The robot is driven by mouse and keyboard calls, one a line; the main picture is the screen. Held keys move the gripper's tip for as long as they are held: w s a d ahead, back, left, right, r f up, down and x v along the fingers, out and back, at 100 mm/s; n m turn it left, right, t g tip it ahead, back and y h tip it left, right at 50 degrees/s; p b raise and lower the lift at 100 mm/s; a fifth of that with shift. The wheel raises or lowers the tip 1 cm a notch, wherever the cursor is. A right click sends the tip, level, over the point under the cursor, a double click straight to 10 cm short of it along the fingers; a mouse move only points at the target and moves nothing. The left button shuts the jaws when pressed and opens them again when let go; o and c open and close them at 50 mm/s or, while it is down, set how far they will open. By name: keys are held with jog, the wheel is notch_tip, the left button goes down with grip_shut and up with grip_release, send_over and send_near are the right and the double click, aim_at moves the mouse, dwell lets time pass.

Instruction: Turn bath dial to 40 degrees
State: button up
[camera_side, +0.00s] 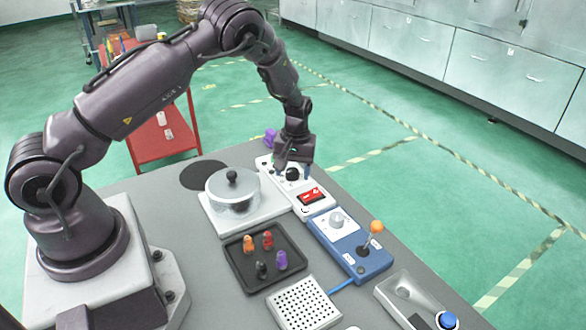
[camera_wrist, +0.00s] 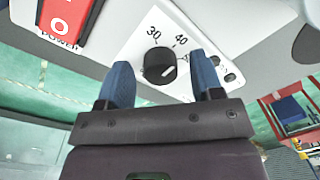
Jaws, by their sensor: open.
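The bath dial (camera_wrist: 158,65) is a round black knob on a white panel (camera_wrist: 133,52) with printed marks, 30 and 40 among them. A light mark shows on the knob's lower right in the wrist view; I cannot tell its exact setting. In the side view the dark dial (camera_side: 292,174) sits just under my gripper on the white control box. My gripper (camera_wrist: 161,64) is open, with one blue finger on each side of the dial in the wrist view. I cannot tell whether either finger touches it. In the side view my gripper (camera_side: 294,168) points down over the box.
A red rocker switch (camera_side: 312,195) is next to the dial. A lidded pot (camera_side: 233,190) stands left of the box. A blue box (camera_side: 348,244) with a grey knob and orange-topped lever, and a dark tray (camera_side: 246,272) with several small pieces, lie nearer the camera.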

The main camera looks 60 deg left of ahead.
aim_at(290, 173)
notch_tip(290, 173, up, 13)
jog(key=shift+w+d, duration=0.2)
jog(key=shift+w, duration=0.1)
dwell(0.5)
jog(key=s+d+r+m+t, duration=0.3)
jog(key=s+d+r+m, duration=0.2)
jog(key=s+r, duration=0.4)
jog(key=s+d+r+m+t, duration=0.3)
jog(key=s+d+r+m, duration=0.2)
jog(key=s, duration=1.1)
jog(key=d+r, duration=0.3)
jog(key=r, duration=0.1)
jog(key=shift+d+r, duration=0.2)
jog(key=shift+r, duration=0.2)
